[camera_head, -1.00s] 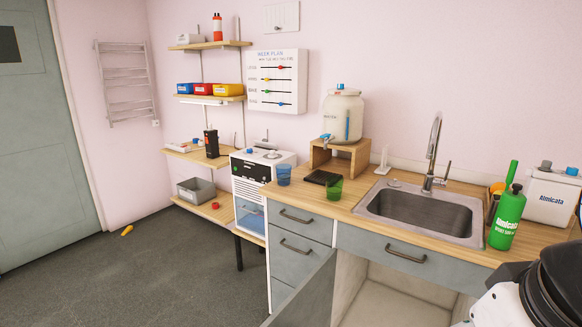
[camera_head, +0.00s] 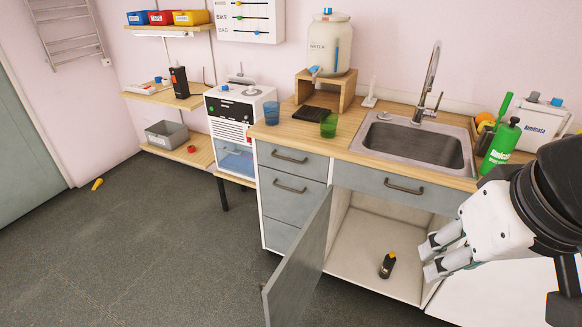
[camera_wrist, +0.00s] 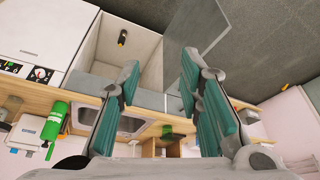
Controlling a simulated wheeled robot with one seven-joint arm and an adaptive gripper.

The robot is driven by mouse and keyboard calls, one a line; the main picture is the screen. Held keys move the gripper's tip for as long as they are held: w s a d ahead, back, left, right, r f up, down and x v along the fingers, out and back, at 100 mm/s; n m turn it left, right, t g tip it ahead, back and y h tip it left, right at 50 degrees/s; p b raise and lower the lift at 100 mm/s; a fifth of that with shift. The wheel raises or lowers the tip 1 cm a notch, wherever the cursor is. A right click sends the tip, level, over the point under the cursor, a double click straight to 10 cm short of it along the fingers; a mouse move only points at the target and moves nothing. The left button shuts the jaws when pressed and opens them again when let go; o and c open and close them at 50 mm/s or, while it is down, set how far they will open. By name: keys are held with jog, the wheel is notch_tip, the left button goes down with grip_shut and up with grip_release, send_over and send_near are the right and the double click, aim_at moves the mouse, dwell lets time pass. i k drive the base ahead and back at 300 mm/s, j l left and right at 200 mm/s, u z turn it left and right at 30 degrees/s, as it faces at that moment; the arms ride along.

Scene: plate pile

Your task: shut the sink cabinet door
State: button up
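The grey sink cabinet door (camera_head: 300,262) stands wide open, hinged at the left side of the cabinet and swung out toward me. The pale cabinet inside (camera_head: 365,248) shows below the sink (camera_head: 415,146), with a small dark bottle (camera_head: 387,265) with a yellow top on its floor. My gripper (camera_head: 431,256) is at the right side of the cabinet opening, apart from the door. In the wrist view my gripper (camera_wrist: 158,85) has its two green-padded fingers spread with nothing between them. The open door (camera_wrist: 194,48) shows beyond the fingers there.
Drawers (camera_head: 289,188) with dark handles are left of the opening. A green bottle (camera_head: 501,147), a drink dispenser (camera_head: 329,45) and two cups stand on the wooden counter (camera_head: 300,130).

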aim_at(286, 296)
jog(key=i+j+z, duration=0.1)
jog(key=j+z, duration=0.3)
jog(key=j, duration=0.85)
jog(key=j+z, duration=0.4)
jog(key=j, duration=0.8)
jog(key=j+z, duration=0.3)
jog(key=j, duration=0.3)
jog(key=k+j+z, duration=0.1)
jog(key=j+z, duration=0.15)
jog(key=j, duration=0.35)
jog(key=k+z, duration=0.5)
jog(key=z, duration=0.15)
